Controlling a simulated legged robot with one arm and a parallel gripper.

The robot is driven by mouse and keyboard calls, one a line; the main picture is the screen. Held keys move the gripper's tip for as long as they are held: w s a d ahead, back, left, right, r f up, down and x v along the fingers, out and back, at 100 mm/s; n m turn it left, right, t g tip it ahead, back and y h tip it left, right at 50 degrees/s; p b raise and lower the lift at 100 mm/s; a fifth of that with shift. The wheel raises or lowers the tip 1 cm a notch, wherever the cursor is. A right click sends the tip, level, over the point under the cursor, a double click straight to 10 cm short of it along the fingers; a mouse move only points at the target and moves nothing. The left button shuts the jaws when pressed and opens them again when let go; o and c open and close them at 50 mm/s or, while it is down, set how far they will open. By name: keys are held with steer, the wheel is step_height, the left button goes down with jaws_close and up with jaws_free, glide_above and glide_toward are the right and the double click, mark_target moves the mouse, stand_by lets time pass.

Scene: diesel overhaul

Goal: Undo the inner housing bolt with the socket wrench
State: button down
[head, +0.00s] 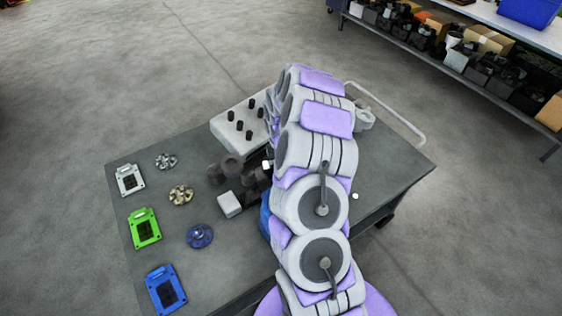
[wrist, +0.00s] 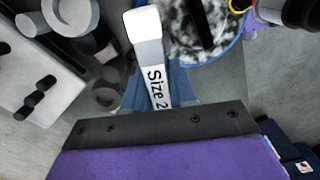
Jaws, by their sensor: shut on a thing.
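In the wrist view my gripper (wrist: 157,92) is shut on a grey-and-white tool, the socket wrench (wrist: 147,52), marked "Size 2". Its pale end points to the top of the view. Right of it is a round, mottled metal part with a blue rim and a dark slot (wrist: 207,28), perhaps the housing. I cannot make out the inner bolt, or whether the wrench touches anything. In the head view my arm covers the gripper and most of the wrench.
The grey table (head: 205,275) carries white, green (head: 145,229) and blue (head: 166,290) plates at left, beside several round parts (head: 200,236). A white block with black pegs (head: 238,122) stands behind dark cylinders (head: 232,165). A loaded shelf (head: 480,55) is beyond, at upper right.

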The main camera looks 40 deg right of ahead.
steer(key=n, duration=0.6)
steer(key=shift+n+p, duration=0.3)
steer(key=shift+p, duration=0.1)
steer(key=shift+r, duration=0.15)
